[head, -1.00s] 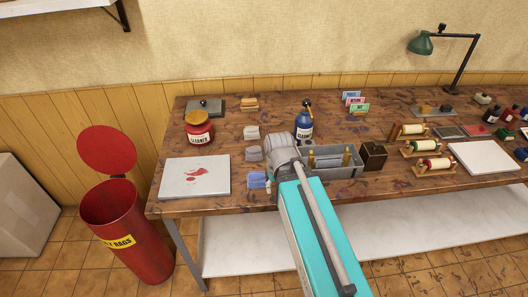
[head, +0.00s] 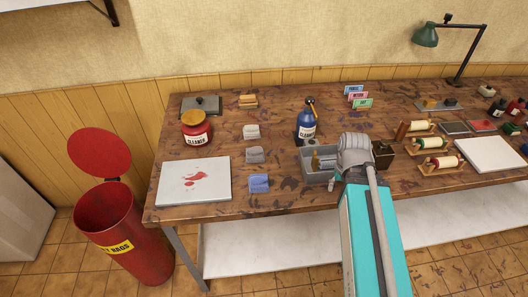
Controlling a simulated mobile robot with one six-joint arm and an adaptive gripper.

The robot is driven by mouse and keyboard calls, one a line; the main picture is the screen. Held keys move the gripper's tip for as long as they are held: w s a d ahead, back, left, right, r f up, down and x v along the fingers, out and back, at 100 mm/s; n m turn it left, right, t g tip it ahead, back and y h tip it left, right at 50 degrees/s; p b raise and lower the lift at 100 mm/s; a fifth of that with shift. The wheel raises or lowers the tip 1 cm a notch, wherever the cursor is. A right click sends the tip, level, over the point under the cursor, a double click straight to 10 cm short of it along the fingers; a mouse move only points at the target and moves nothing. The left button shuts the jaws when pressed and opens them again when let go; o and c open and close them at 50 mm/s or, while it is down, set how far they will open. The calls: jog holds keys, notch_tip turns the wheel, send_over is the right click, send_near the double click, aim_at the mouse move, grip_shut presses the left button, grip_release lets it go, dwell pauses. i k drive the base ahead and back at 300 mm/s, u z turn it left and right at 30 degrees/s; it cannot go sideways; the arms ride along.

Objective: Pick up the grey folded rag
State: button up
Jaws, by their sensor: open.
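A grey folded rag (head: 255,155) lies on the workbench, left of the grey tray. A paler folded rag (head: 251,131) lies behind it and a blue folded rag (head: 259,184) lies in front of it. My gripper (head: 333,182) is at the front of the grey tray, well to the right of the grey rag and apart from it. My gripper is open, and its fingers are small and partly hidden by my wrist.
A grey tray (head: 317,178) with wooden-handled tools is beside my gripper. A blue cleaner bottle (head: 307,127) stands behind it. A red jar (head: 196,130), a stained white slab (head: 180,184) and tan folded cloth (head: 248,101) are left. A red bin (head: 120,240) stands on the floor.

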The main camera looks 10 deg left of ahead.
aim_at(255, 154)
jog(key=z, duration=0.4)
jog(key=k, duration=1.5)
jog(key=u, duration=0.4)
jog(key=i, duration=1)
jog(key=z, duration=0.05)
